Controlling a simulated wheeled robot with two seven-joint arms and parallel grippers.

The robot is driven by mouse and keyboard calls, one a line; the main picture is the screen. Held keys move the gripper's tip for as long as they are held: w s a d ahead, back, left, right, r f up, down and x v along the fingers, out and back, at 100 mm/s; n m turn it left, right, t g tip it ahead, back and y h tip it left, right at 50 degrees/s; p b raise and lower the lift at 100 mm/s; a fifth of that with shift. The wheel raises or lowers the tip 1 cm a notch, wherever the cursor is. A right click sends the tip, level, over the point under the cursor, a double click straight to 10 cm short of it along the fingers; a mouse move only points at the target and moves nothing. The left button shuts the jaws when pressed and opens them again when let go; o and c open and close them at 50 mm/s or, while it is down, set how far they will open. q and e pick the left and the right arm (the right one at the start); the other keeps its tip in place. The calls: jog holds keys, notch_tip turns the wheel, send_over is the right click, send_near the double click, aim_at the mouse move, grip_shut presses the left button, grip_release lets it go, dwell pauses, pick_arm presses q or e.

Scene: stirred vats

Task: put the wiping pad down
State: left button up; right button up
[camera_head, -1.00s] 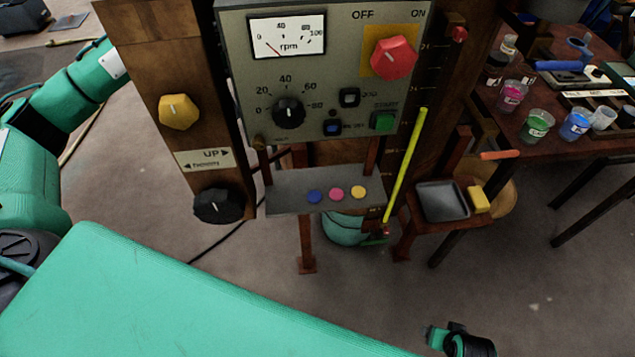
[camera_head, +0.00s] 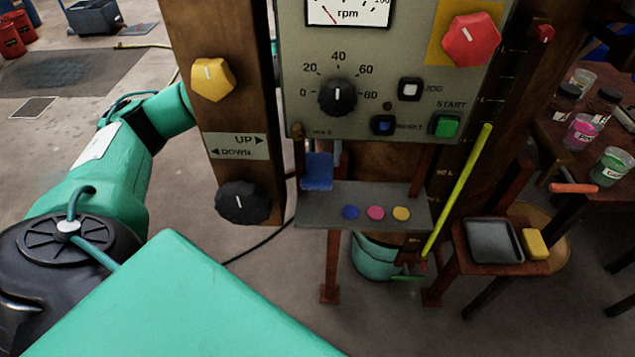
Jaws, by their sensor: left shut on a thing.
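A blue wiping pad (camera_head: 318,172) stands at the left end of the grey shelf (camera_head: 318,211), under the control panel. Whether its lower edge touches the shelf I cannot tell. My left arm comes in from the left and passes behind the wooden post. My left gripper (camera_head: 336,152) is mostly hidden by the post and panel; only a small pale part shows beside the pad, and it is shut on the pad. My right gripper is not in view.
Blue, pink and yellow discs (camera_head: 375,213) lie on the shelf's front. The panel (camera_head: 420,105) hangs close above. A yellow-green rod (camera_head: 458,190) leans at the right. A black tray (camera_head: 493,241) and yellow block (camera_head: 535,244) rest on a low stand.

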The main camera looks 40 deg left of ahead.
aim_at(318, 166)
pick_arm(q)
jog(key=shift+f, duration=0.95)
jog(key=s, duration=0.1)
jog(key=s+d, duration=0.2)
jog(key=shift+s+f+b, duration=0.3)
jog(key=shift+s+b, duration=0.05)
jog(key=shift+b, duration=0.05)
jog(key=shift+w+f, duration=0.1)
jog(key=shift+f, duration=0.25)
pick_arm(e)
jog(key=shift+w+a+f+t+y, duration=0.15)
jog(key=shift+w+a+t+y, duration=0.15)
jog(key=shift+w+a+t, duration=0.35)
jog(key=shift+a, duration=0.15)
pick_arm(q)
jog(key=o, duration=1)
jog(key=shift+f, duration=0.1)
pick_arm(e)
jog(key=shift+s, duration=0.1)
